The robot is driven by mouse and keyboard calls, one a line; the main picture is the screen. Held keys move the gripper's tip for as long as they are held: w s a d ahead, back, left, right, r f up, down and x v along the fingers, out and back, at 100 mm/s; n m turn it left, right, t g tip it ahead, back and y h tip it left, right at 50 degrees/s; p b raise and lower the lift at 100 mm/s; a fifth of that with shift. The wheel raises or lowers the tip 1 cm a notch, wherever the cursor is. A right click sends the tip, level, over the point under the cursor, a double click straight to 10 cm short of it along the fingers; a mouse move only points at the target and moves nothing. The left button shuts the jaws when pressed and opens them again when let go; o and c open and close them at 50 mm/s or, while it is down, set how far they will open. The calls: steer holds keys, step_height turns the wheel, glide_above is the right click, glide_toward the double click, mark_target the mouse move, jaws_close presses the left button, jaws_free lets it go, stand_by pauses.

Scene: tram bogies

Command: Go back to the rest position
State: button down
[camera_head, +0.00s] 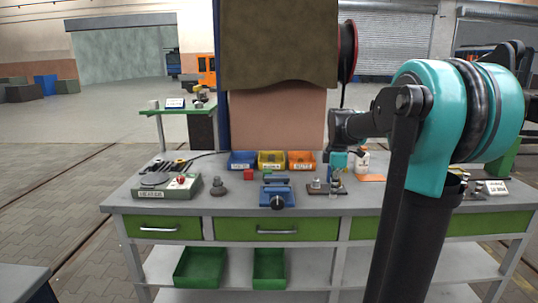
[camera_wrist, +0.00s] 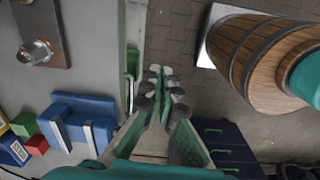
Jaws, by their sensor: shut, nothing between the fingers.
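My gripper (camera_wrist: 165,85) shows in the wrist view with its fingertips close together and nothing between them. It is beyond the front edge of the grey workbench (camera_wrist: 88,35), with paved floor behind the fingertips. In the head view, my arm rises large at the right and bends left over the bench. The gripper end is a small teal part (camera_head: 339,161) there, and its fingertips are too small to read.
The blue vise (camera_head: 278,193) sits at the bench's front middle; a plate with metal fittings (camera_head: 325,187) is to its right. Blue, yellow and orange bins (camera_head: 301,161) stand behind. The heater (camera_head: 167,190) is at left. A wooden barrel-like thing (camera_wrist: 262,55) is beside the gripper.

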steer(key=s+a+f+m+t, duration=0.3)
steer(key=s+f+m+t, duration=0.1)
steer(key=s+f+m, duration=1.3)
steer(key=s+f, duration=0.2)
steer(key=s, duration=0.2)
steer(key=shift+s+f, duration=0.2)
steer(key=shift+s, duration=0.2)
